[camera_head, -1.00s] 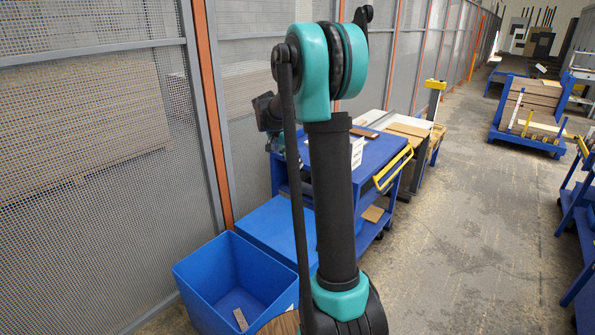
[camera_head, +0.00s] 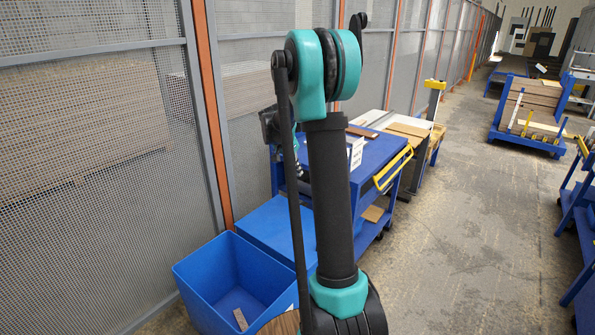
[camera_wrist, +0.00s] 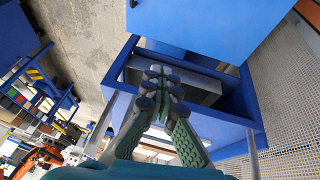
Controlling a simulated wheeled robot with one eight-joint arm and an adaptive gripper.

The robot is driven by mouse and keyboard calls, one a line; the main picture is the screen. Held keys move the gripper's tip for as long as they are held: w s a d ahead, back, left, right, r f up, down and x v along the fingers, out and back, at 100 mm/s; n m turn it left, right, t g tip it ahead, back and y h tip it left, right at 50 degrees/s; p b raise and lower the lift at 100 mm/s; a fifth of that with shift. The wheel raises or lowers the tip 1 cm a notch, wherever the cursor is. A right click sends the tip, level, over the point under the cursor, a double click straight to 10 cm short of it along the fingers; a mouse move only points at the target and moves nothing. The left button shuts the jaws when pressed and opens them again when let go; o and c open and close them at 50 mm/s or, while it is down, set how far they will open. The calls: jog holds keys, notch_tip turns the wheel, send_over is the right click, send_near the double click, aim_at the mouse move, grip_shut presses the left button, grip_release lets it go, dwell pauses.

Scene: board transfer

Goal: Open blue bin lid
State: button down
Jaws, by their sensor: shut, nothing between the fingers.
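A blue bin with a flat closed blue lid (camera_head: 270,226) stands between an open-topped blue bin and a blue cart in the head view. My arm column covers its right part. My gripper (camera_wrist: 160,82) is shut and empty in the wrist view, its green fingers together. It is over a blue frame (camera_wrist: 232,118) with a grey box-like thing inside. A flat blue panel (camera_wrist: 205,25) lies beyond the fingertips; I cannot tell whether it is the lid or the cart top. In the head view, my gripper is mostly hidden behind my arm.
The open blue bin (camera_head: 232,272) holds a small board (camera_head: 240,318). The blue cart (camera_head: 385,158) has a yellow handle (camera_head: 393,168) and a white sign. A mesh fence (camera_head: 100,130) runs along the left.

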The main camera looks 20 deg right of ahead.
jog(key=c, duration=2.3)
grip_release()
jog(key=o, duration=0.7)
jog(key=v, duration=1.2)
jog(key=shift+c, duration=0.4)
